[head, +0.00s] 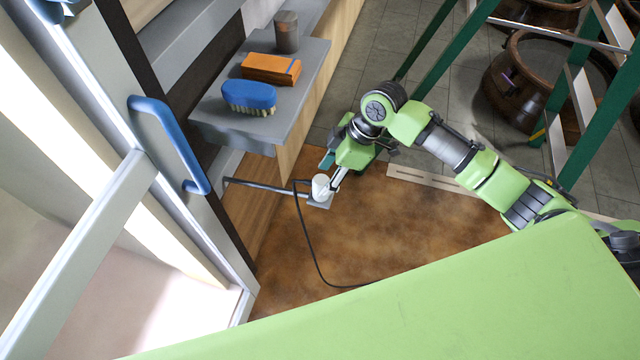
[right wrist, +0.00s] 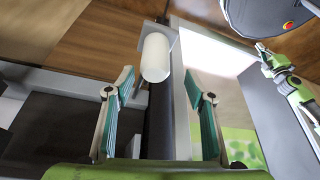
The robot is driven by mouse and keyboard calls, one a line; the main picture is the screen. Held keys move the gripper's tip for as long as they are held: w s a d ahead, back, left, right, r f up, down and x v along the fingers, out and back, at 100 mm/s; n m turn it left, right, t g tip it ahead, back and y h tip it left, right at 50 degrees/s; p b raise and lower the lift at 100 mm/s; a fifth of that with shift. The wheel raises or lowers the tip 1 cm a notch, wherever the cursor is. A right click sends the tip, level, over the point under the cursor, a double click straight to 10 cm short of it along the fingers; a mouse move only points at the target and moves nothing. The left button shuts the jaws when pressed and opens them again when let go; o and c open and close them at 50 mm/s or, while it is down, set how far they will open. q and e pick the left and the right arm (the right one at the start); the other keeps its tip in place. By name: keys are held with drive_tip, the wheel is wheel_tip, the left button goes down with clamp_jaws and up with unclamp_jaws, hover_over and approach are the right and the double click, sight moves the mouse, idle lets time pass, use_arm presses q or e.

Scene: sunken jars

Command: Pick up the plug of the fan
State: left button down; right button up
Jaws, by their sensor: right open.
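The plug (head: 320,188) is a white cylinder standing on a small grey plate at the end of a thin dark bracket. A black cord (head: 308,240) runs from beside it down to the brown floor. My right gripper (head: 332,169) is open at the plug's upper right in the head view, its near finger close to it; contact cannot be told. In the right wrist view the plug (right wrist: 156,57) appears beyond the open, teal-padded fingers of my right gripper (right wrist: 159,92), with nothing between them. A small green arm end (right wrist: 272,60) there looks like my left gripper; its jaws are too small to read.
A grey shelf (head: 225,122) holds a blue brush (head: 249,96), an orange block (head: 270,68) and a grey-brown cup (head: 286,32). A blue-handled door (head: 165,145) stands left. A green ladder (head: 600,110) and brown jars (head: 515,85) stand at upper right.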

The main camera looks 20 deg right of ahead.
sight(324, 179)
drive_tip(key=shift+w+d+p+x, duration=0.1)
drive_tip(key=shift+w+p+x, duration=0.05)
drive_tip(key=shift+x, duration=1.25)
drive_tip(key=shift+w+d+p+x, duration=0.1)
drive_tip(key=shift+w+p+x, duration=0.05)
drive_tip(key=shift+x, duration=1.25)
drive_tip(key=c, duration=1.3)
